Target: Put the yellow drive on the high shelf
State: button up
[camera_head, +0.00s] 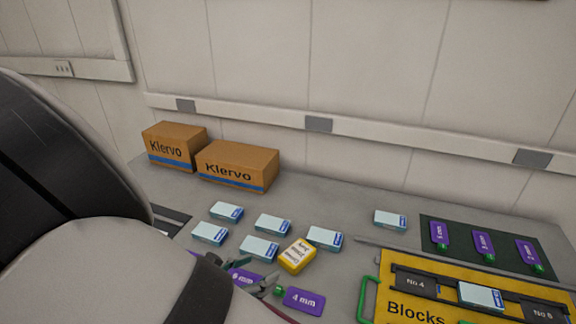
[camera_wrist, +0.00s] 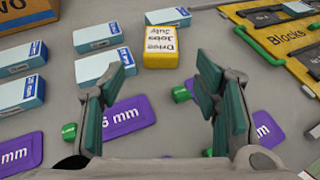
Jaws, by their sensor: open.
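The yellow drive (camera_head: 298,257) lies on the grey table among several light blue and white boxes, with a white printed label on top. In the wrist view the yellow drive (camera_wrist: 161,48) is beyond my fingertips, roughly centred between them, and nothing is gripped. My gripper (camera_wrist: 160,85) is open, its two green-padded fingers apart above the table. In the head view my gripper (camera_head: 246,277) is partly hidden by my arm and sits just left of and nearer than the drive. I cannot make out a high shelf in either view.
Light blue boxes (camera_head: 324,238) stand close around the drive. Purple tags (camera_head: 303,299) lie near my gripper. A yellow Blocks tray (camera_head: 392,303) with a green handle is at the right. Two brown Klervo cartons (camera_head: 237,166) stand at the back left. Bare table lies behind the boxes.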

send_near(295, 254)
jog(key=x, duration=0.4)
jog(key=shift+w+d, duration=0.1)
jog(key=shift+w, duration=0.05)
jog(key=shift+x, duration=2.55)
jog(key=shift+f, duration=0.1)
jog(key=c, duration=1)
